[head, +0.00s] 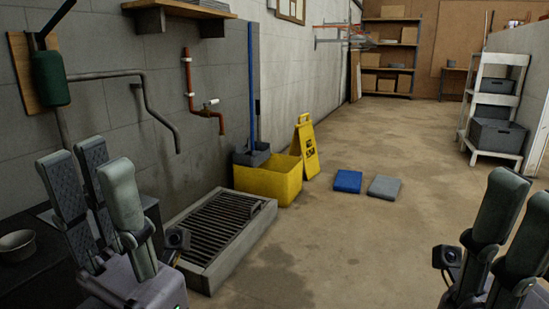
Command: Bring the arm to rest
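My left gripper (88,172) is at the lower left, its grey-green fingers pointing up and standing apart, with nothing between them. It is in front of a dark counter (40,262) and left of a floor grate. My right gripper (508,222) is at the lower right and partly cut off by the picture's edge. Its visible fingers overlap and point up. I see nothing held in it, but its gap does not show clearly.
A grey bowl (17,246) sits on the counter. The grate (225,225), a yellow bucket (270,180) and a yellow floor sign (305,148) line the left wall. Blue (348,181) and grey (384,188) pads lie on the floor. A white shelf (494,105) stands right.

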